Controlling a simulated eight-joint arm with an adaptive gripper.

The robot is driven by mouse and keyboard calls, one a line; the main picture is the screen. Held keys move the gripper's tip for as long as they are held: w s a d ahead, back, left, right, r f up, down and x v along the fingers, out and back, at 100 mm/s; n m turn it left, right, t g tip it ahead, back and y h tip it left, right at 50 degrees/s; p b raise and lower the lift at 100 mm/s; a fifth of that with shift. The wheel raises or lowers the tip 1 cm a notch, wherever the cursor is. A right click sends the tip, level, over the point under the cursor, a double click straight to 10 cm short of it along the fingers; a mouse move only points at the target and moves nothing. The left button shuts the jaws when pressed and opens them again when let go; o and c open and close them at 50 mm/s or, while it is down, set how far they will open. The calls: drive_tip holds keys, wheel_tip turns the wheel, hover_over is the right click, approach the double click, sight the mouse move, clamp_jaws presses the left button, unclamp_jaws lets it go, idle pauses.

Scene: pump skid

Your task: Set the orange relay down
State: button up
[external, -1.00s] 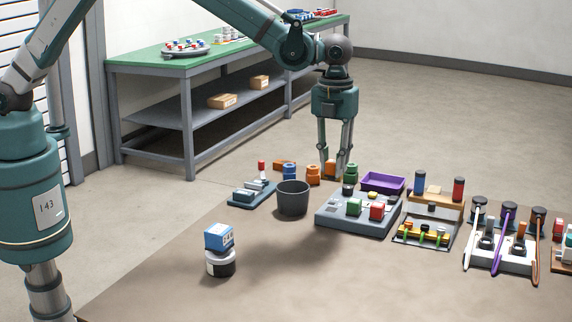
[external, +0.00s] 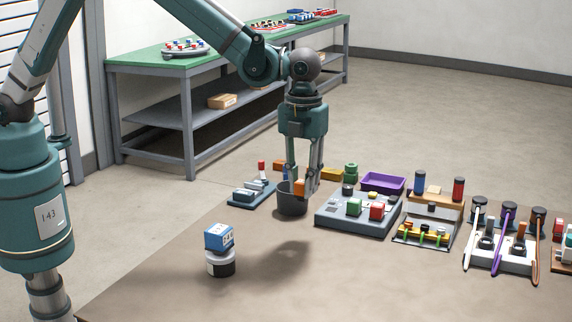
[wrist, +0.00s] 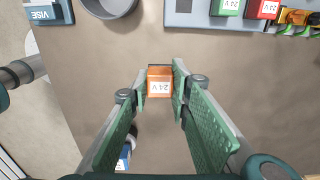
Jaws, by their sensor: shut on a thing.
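The orange relay (external: 299,188), a small block with a white 24V label, is between my fingers. My gripper (external: 302,192) is shut on it and points down. In the external view it overlaps the dark grey bin, with its shadow on bare table in front. In the wrist view the relay (wrist: 160,82) sits between the green finger pads, over brown table, apart from the bin (wrist: 110,4) and the grey panel (wrist: 190,20). The panel (external: 335,222) carries a green relay (external: 354,207) and a red relay (external: 377,211).
A blue box (external: 218,237) sits on a white and black jar (external: 221,264) at front left. A small vise (external: 250,194) stands left of the bin. A purple tray (external: 383,182) and cable fixtures (external: 500,250) stand to the right. The table front is clear.

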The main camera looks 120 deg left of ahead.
drive_tip(key=shift+f, duration=0.15)
drive_tip(key=shift+f, duration=3)
drive_tip(key=shift+f+b, duration=0.3)
drive_tip(key=shift+f, duration=1.55)
drive_tip(key=shift+f, duration=0.2)
drive_tip(key=o, duration=0.9)
drive_tip(key=shift+r, duration=0.15)
wheel_tip(320, 180, up, 12)
drive_tip(key=shift+r+p, duration=0.1)
drive_tip(key=shift+p, duration=0.3)
